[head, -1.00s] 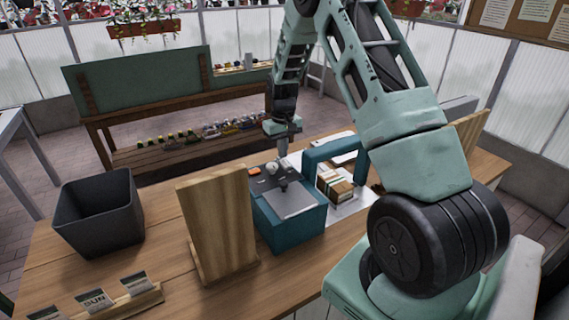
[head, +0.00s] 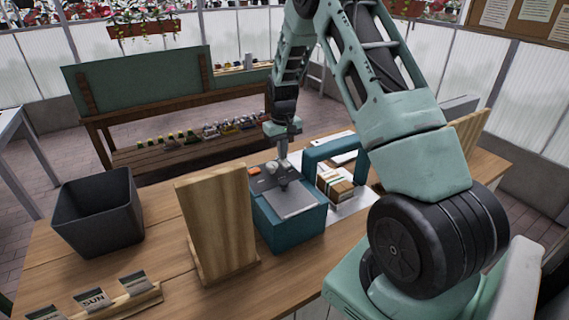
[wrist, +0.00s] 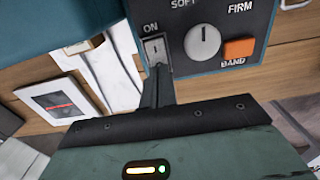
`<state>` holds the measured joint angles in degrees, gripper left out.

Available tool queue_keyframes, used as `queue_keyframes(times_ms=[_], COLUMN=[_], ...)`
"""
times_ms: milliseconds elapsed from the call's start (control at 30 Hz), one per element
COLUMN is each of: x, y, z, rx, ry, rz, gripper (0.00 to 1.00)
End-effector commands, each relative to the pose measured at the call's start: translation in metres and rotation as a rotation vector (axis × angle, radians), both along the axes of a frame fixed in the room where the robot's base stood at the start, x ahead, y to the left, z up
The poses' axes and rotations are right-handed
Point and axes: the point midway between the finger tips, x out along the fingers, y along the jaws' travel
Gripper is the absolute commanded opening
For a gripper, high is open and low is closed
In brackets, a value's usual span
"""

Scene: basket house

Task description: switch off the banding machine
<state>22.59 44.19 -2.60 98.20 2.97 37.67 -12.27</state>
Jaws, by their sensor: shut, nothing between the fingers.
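The banding machine (head: 308,228) is a teal box with a dark control panel and a teal arch, standing on the wooden bench. In the wrist view its panel holds a pale switch (wrist: 154,47) under the word ON, a round grey knob (wrist: 203,42) marked SOFT and FIRM, and an orange BAND button (wrist: 239,49). Which way the switch is tipped is unclear. My gripper (wrist: 160,73) is shut and empty, pointing down at the panel. Its tips are just below the switch in the wrist view; whether they touch it I cannot tell. In the head view my gripper (head: 283,180) hides the switch.
A wooden board (head: 216,225) stands close left of the machine, with a black bin (head: 98,215) further left. Banded packets (head: 334,188) lie under the arch. Seed packets (head: 95,300) stand in a front rack. Bare bench lies between bin and board.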

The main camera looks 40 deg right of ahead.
Motion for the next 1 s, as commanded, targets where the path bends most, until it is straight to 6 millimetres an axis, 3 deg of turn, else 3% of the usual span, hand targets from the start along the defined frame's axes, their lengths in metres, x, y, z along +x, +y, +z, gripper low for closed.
queue_keyframes(times_ms=[733, 1000], x=[0.000, 0.000], y=[0.000, 0.000], z=[-0.012, -0.003], rx=[0.000, 0.000], ry=[0.001, 0.000], rz=[0.000, 0.000], gripper=[0.00, 0.00])
